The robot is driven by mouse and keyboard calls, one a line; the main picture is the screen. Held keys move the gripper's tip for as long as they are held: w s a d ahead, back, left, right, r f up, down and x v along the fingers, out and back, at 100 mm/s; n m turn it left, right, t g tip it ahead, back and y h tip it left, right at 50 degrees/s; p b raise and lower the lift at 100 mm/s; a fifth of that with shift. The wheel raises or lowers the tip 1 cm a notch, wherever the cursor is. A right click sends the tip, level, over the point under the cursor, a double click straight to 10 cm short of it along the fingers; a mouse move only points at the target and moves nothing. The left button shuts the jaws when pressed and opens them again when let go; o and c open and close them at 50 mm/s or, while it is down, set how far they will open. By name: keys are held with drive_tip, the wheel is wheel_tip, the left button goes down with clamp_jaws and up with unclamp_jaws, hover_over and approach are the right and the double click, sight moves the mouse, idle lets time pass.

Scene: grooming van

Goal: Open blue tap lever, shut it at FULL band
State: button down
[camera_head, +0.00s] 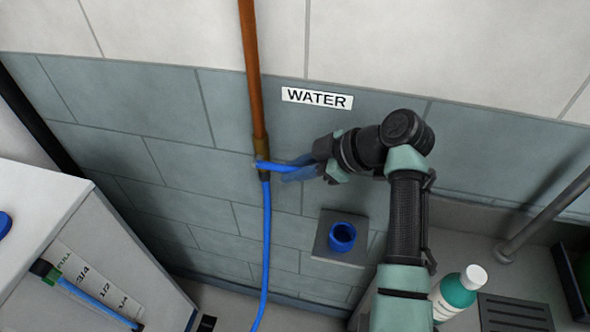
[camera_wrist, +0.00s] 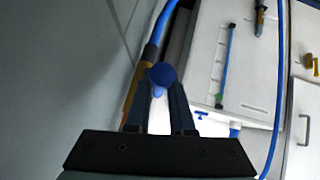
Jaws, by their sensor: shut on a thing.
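The blue tap lever (camera_head: 283,166) sticks out to the right from a brass valve (camera_head: 261,153) at the foot of a copper pipe (camera_head: 250,70), roughly level in the head view. My gripper (camera_head: 316,168) is shut on the lever's outer end. In the wrist view the lever's round blue end (camera_wrist: 162,74) sits between my fingertips. A paler see-through blue shape shows just below the lever. The gauge strip (camera_head: 97,285) at lower left reads FULL, 3/4, 1/2, 1/4. Beside it the sight tube (camera_head: 95,303) shows blue; I cannot tell its exact level.
A blue hose (camera_head: 266,240) hangs from the valve. A WATER label (camera_head: 317,98) is on the tiled wall above my gripper. A blue cup (camera_head: 342,237) sits on a grey plate below. A teal bottle (camera_head: 457,292) and a grey pipe (camera_head: 545,215) are at right. The white cabinet (camera_head: 30,205) is at left.

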drive_tip(key=shift+s+d+f, duration=0.1)
drive_tip(key=shift+d+f, duration=0.1)
drive_tip(key=shift+f, duration=0.15)
drive_tip(key=c, duration=1)
unclamp_jaws()
drive_tip(key=shift+c, duration=0.2)
drive_tip(key=shift+o, duration=1.3)
drive_tip(key=shift+r, duration=0.2)
drive_tip(key=b+v, duration=0.2)
drive_tip(key=v, duration=1)
drive_tip(key=shift+d+r, duration=0.25)
drive_tip(key=shift+d, duration=0.05)
